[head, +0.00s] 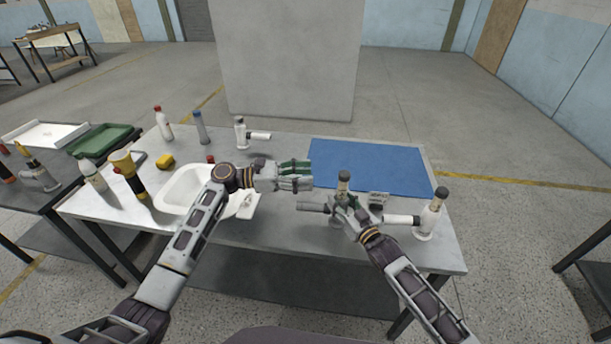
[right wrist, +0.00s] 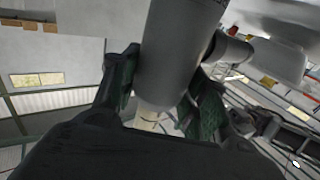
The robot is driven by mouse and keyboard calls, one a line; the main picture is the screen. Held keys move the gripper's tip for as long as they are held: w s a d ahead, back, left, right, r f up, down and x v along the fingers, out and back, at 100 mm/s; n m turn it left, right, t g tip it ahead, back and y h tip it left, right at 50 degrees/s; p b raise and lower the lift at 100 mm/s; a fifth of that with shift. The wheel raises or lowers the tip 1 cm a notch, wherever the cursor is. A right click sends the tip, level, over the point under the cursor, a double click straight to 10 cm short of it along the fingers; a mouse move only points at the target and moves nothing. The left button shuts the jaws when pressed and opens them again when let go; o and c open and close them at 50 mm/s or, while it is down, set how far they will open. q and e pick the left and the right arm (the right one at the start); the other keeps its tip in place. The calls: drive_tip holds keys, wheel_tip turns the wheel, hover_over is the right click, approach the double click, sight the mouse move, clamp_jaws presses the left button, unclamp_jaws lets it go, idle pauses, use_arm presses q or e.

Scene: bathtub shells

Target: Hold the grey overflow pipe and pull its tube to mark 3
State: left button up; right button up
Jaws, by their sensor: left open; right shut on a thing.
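The grey overflow pipe (head: 335,218) stands upright near the front of the table, its side arm (head: 312,207) pointing left. A cream tube with a dark cap (head: 343,177) sticks up from its top. My right gripper (head: 347,208) is shut around the pipe's body. In the right wrist view the grey pipe (right wrist: 175,65) sits between the green finger pads, with a bit of cream tube (right wrist: 147,119) and a dark line showing; marks are unreadable. My left gripper (head: 298,176) is open and empty, left of the pipe, at about the height of its tube.
A white pipe (head: 432,215) with a dark cap stands close on the right; its side arm points left. Another white pipe (head: 240,132) stands at the back. A blue mat (head: 375,166) lies bare behind the grey pipe. A white basin (head: 181,187) is under my left arm.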

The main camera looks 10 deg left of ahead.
drive_tip(key=o, duration=1.2)
drive_tip(key=shift+c, duration=0.2)
drive_tip(key=shift+s+d, duration=0.1)
drive_tip(key=v, duration=1.1)
drive_tip(key=shift+s+d, duration=0.2)
drive_tip(key=shift+s, duration=0.1)
